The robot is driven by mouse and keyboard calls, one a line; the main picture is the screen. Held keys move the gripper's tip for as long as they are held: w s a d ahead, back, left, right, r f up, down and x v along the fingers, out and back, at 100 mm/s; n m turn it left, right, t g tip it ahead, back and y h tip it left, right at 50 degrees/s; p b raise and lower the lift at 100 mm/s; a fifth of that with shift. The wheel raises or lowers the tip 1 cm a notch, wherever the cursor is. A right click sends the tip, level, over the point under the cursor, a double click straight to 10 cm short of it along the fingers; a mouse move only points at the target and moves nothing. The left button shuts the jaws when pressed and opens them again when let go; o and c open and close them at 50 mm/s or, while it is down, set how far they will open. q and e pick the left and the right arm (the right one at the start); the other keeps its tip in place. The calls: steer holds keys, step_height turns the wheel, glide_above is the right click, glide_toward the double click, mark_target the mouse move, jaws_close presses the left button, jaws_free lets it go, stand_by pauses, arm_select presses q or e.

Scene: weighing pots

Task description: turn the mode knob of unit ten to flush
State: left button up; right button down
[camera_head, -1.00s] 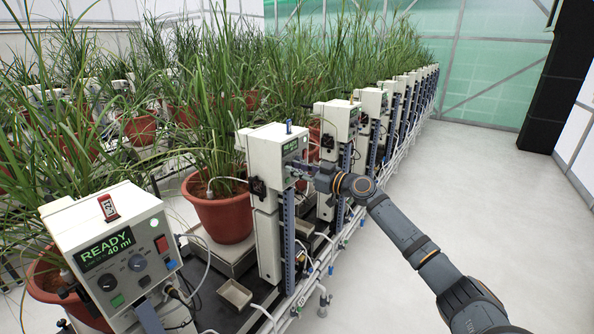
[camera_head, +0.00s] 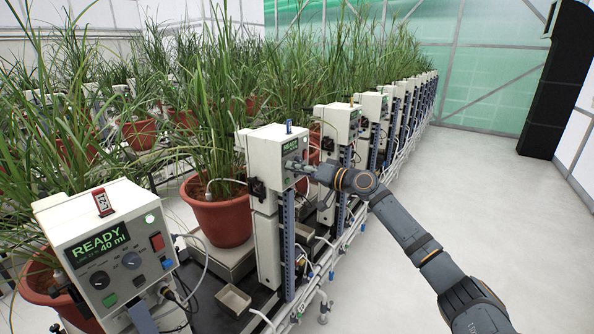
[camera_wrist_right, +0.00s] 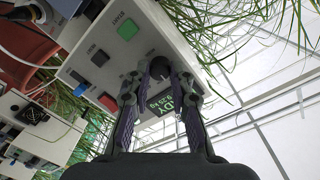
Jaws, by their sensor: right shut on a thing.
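The unit at my right gripper is a cream control box (camera_head: 268,150) on a perforated blue-grey post, with a small green display (camera_head: 290,146) on its face. In the right wrist view its dark round knob (camera_wrist_right: 160,68) sits between the fingertips of my right gripper (camera_wrist_right: 158,72). The right gripper (camera_head: 300,167) is shut on this knob. The fingers partly cover the knob, and I cannot read its pointer setting. The display (camera_wrist_right: 164,101) shows partly between the fingers. I cannot read this unit's number. My left gripper is not in view.
A nearer control box (camera_head: 105,250) reads READY 40 ml. Green (camera_wrist_right: 128,29) and red (camera_wrist_right: 107,102) buttons lie near the gripped knob. Potted grass (camera_head: 218,212) stands left of the gripped unit. More units recede behind it. The pale floor (camera_head: 480,180) to the right is clear.

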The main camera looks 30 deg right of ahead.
steer(key=m+p, duration=0.2)
steer(key=m, duration=0.6)
steer(key=shift+d+r+m, duration=0.1)
steer(key=shift+m, duration=0.3)
stand_by(0.5)
steer(key=c, duration=1.2)
jaws_free()
steer(key=shift+o, duration=0.2)
